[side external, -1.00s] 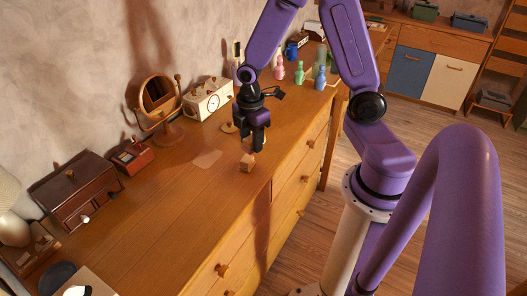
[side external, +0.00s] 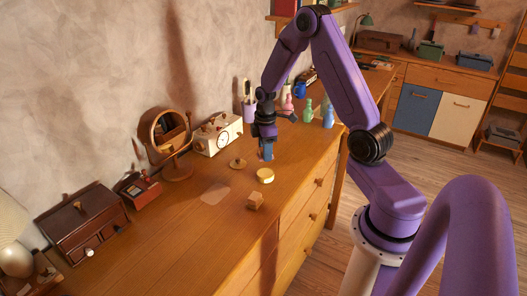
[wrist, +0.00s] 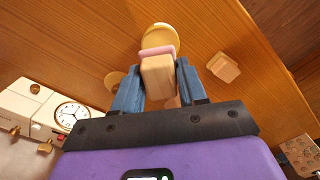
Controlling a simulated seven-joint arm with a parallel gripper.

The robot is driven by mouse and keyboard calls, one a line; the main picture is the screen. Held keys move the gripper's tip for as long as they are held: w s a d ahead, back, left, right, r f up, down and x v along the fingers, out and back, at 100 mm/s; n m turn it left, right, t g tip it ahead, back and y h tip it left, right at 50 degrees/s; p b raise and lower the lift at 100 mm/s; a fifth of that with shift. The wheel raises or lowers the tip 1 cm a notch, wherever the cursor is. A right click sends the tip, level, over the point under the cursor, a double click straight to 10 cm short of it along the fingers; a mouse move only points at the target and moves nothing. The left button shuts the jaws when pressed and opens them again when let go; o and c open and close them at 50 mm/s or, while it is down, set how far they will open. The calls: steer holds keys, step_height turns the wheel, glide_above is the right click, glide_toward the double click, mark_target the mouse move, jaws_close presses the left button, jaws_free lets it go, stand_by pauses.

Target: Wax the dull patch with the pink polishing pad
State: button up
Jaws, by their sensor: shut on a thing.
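My gripper (side external: 267,151) is shut on the wooden handle of the pink polishing pad (wrist: 160,53). The handle sticks out between the blue fingers in the wrist view, with the pink pad at its far end. In the side view the pad is mostly hidden by the fingers. A round tin with a pale yellow top (side external: 265,175) stands on the dresser in front of the gripper; in the wrist view the pad overlaps the tin (wrist: 159,34), and I cannot tell whether they touch. The dull patch (side external: 215,192) is a pale area on the dresser top, left of the tin.
A small wooden block (side external: 255,201) lies near the dresser's front edge. A round knobbed lid (side external: 237,164) lies left of the tin. A clock (side external: 217,135), mirror (side external: 167,143) and boxes line the wall. Coloured bottles (side external: 308,110) stand behind the gripper. The left dresser top is largely clear.

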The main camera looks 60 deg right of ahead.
mark_target(265, 173)
steer(key=shift+f, duration=2.7)
steer(key=shift+f, duration=0.65)
steer(key=shift+r, duration=0.1)
steer(key=shift+r, duration=3.5)
